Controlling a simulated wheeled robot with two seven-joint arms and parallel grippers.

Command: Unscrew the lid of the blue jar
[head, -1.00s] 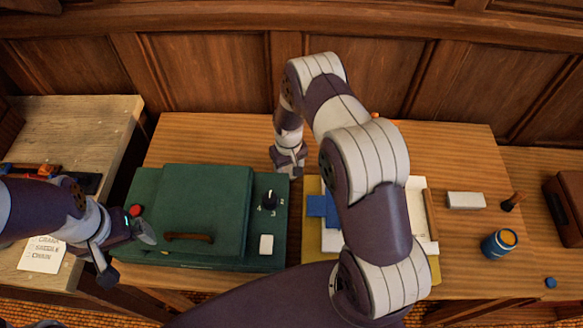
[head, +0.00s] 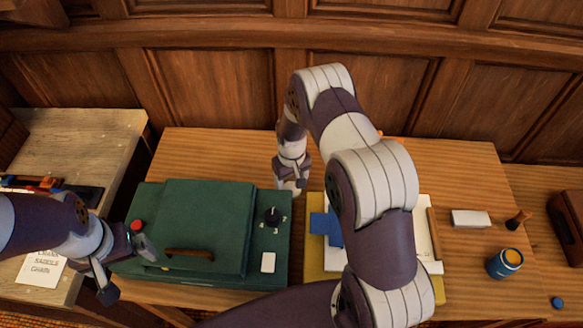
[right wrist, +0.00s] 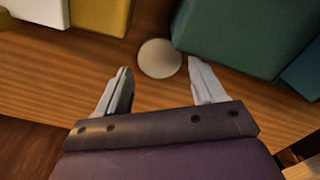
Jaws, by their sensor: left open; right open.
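I cannot tell whether that top is a lid or the contents. A small blue disc (head: 557,302) lies to its right. My left gripper (head: 127,271) is open and empty at the front left of the green case (head: 210,228). My right gripper (head: 290,182) is at the back, between the case and the yellow board (head: 436,288), far from the jar. In the right wrist view it (right wrist: 160,88) is open, with a pale round object (right wrist: 159,58) just beyond its fingertips.
A white block (head: 470,219) and a dark-handled stamp-like object (head: 518,219) stand behind the jar. A blue piece (head: 327,226) lies on the board. My right arm covers much of the board. A brown box (head: 567,222) is at the far right.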

